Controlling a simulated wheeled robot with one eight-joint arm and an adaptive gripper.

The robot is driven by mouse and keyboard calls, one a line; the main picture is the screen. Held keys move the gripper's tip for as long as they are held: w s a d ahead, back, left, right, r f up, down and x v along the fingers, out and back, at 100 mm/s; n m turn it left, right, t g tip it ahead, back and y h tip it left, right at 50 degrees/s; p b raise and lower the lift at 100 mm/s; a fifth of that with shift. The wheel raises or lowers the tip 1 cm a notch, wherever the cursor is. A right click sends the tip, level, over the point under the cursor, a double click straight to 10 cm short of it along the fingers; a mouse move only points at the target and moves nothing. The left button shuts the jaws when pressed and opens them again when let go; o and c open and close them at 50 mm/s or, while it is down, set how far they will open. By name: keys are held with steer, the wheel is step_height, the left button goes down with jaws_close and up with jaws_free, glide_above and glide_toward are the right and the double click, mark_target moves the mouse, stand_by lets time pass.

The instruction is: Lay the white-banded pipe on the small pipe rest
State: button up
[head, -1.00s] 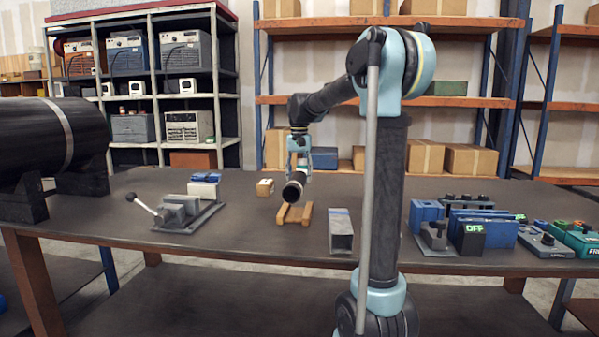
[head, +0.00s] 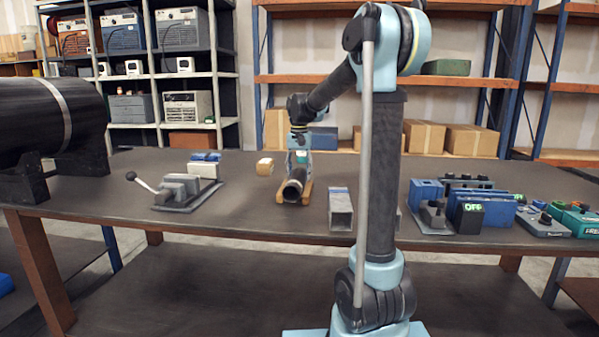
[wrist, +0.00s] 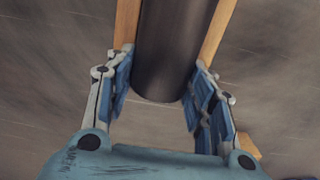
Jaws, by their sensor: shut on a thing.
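A dark pipe (head: 292,190) points its open end toward the head camera, low over the small wooden pipe rest (head: 307,192). The rest's light wood shows on both sides of the pipe, also in the wrist view (wrist: 222,25). I cannot tell whether the pipe touches it. My gripper (head: 299,160) is above the pipe's far part. In the wrist view its blue-padded fingers (wrist: 160,80) are on both sides of the pipe (wrist: 168,45), shut on it. No white band shows clearly on this pipe.
A large black pipe with a pale band (head: 65,110) lies on black supports at the left. A grey vise (head: 180,190) is left of the rest, a small wooden block (head: 265,167) behind it. A grey square tube (head: 341,209) is to the right, with blue tools (head: 485,220) beyond.

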steer(key=o, duration=2.3)
step_height(320, 180, up, 12)
stand_by(0.5)
steer(key=shift+s, duration=0.1)
stand_by(0.6)
